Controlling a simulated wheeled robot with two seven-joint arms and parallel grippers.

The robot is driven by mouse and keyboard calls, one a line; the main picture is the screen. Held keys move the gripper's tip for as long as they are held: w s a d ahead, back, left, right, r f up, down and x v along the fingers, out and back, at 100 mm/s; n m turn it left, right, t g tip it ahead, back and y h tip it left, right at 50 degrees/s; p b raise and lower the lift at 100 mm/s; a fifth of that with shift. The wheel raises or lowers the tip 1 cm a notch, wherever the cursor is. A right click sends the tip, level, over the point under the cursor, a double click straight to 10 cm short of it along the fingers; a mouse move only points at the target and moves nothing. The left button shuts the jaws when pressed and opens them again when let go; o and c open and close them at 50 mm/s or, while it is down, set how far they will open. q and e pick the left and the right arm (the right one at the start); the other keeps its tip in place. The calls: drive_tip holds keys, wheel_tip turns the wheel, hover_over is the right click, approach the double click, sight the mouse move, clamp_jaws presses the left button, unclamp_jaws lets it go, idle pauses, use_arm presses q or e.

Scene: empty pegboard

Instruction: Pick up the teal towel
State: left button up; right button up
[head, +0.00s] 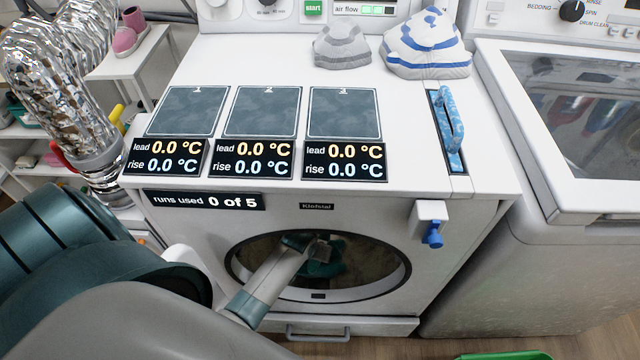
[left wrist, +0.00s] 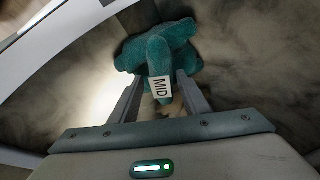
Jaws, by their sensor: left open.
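The teal towel (head: 327,268) lies bunched inside the drum of the front-loading dryer (head: 318,292), seen through its round opening. In the left wrist view the towel (left wrist: 160,50) carries a white tag (left wrist: 160,89) reading MID. My left gripper (head: 312,248) reaches through the opening at the towel. In the left wrist view its two fingers (left wrist: 160,82) are apart, with the towel's near, tagged part between or just beyond their tips. Whether they touch the cloth I cannot tell. My right gripper is not in view.
A blue-knobbed bracket (head: 432,232) juts from the front, right of the opening. The opening's rim (left wrist: 45,45) is close to my left gripper.

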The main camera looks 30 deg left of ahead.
use_arm(q)
drive_tip(key=shift+w+a+f, duration=0.1)
drive_tip(key=shift+w+f, duration=0.15)
drive_tip(key=shift+f, duration=0.05)
drive_tip(key=x, duration=0.3)
drive_tip(key=shift+w+a+r+b, duration=0.1)
drive_tip(key=shift+w+a+b, duration=0.05)
drive_tip(key=shift+b, duration=0.25)
drive_tip(key=shift+w+f, duration=0.25)
drive_tip(key=shift+f, duration=0.3)
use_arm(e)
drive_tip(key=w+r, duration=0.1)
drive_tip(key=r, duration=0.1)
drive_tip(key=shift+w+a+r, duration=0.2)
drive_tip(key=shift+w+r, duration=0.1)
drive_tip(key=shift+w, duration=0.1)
use_arm(q)
drive_tip(key=c, duration=1)
